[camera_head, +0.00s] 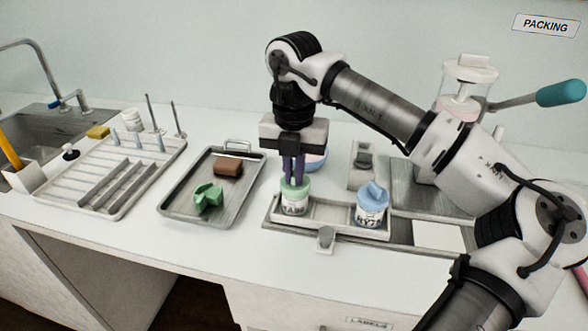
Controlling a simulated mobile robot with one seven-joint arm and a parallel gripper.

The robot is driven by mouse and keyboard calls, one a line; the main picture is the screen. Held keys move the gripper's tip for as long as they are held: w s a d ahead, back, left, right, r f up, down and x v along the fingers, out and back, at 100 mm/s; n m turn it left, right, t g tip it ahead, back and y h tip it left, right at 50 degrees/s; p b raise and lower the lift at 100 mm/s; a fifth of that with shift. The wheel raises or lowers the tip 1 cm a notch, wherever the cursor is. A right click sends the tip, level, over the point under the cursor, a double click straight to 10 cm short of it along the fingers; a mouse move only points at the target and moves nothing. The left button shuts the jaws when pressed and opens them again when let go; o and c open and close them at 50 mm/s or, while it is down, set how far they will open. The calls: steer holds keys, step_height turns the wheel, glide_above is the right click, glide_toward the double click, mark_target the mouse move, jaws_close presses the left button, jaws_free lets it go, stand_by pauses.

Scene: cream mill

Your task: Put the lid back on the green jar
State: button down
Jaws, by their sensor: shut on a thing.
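The green jar (294,207), a small white-labelled jar, stands in the left part of a shallow tray on the counter. A pale green lid (295,187) is at its mouth; I cannot tell whether it is fully seated. My gripper (293,178) points straight down over the jar, its dark purple fingers shut on the top of the lid. The fingers hide the lid's grip.
A blue-lidded jar (372,208) stands to the right in the same tray (330,213). A metal tray (178,208) on the left holds a green angular piece (208,198) and a brown block (228,167).

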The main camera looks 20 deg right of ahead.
steer(key=shift+f+b, duration=0.15)
steer(key=shift+b, duration=0.15)
stand_by(0.5)
steer(key=c, duration=1)
jaws_free()
steer(key=shift+r+p, duration=1.4)
steer(key=shift+r, duration=0.9)
steer(key=shift+c, duration=0.3)
jaws_close()
